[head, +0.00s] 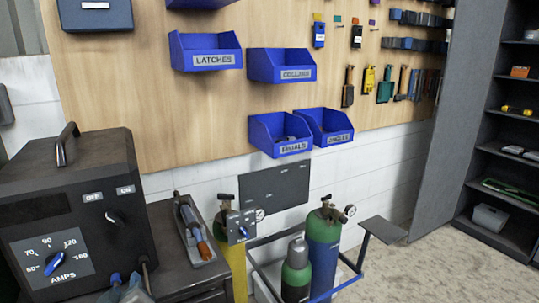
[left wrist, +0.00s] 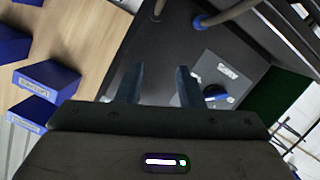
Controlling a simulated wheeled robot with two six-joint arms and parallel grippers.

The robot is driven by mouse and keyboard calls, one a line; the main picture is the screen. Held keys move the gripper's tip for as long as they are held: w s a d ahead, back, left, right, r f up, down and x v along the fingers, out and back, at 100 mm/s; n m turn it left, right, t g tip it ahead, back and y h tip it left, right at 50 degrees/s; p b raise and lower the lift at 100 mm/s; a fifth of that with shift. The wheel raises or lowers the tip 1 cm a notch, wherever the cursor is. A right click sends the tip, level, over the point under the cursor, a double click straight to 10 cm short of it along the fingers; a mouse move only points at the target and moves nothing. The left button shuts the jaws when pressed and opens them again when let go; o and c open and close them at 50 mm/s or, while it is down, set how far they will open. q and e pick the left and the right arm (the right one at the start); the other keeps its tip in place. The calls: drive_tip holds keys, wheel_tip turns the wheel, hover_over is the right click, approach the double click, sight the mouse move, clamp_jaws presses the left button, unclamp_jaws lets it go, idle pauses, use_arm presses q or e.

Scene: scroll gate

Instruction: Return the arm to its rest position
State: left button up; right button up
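My left gripper (left wrist: 158,85) shows in the left wrist view with its two dark fingers apart. Nothing sits between the fingertips. Beyond them is the dark front of the power box (left wrist: 150,65), with a grey dial plate and blue knob (left wrist: 215,93) right of the fingers. A gap to the box cannot be judged. In the head view the box (head: 70,190) stands at the left, its AMPS dial (head: 53,262) facing forward. My right gripper is in neither view.
Cables with blue plugs (left wrist: 200,21) come out of the box close beyond my left fingers. Blue bins (head: 205,52) hang on the wooden board (head: 130,100). Gas cylinders (head: 323,245) stand in a cart right of the bench. Open floor (head: 420,270) lies before the shelves (head: 505,130).

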use_arm(q)
drive_tip(key=s+d+f+m+g+h, duration=0.25)
drive_tip(key=s+f+m+g, duration=0.3)
drive_tip(key=s+f, duration=0.65)
drive_tip(key=s+d+f+m+g+h, duration=0.1)
drive_tip(key=s+f+m+g+h, duration=0.4)
drive_tip(key=s+f, duration=0.7)
drive_tip(key=w+a+f+g+y, duration=0.1)
drive_tip(key=a+f, duration=0.1)
drive_tip(key=f, duration=1.5)
drive_tip(key=w+a+f, duration=0.1)
drive_tip(key=f, duration=1.5)
drive_tip(key=s+a+f+g, duration=0.1)
drive_tip(key=s+f, duration=1.7)
drive_tip(key=shift+m, duration=0.35)
drive_tip(key=shift+a, duration=0.1)
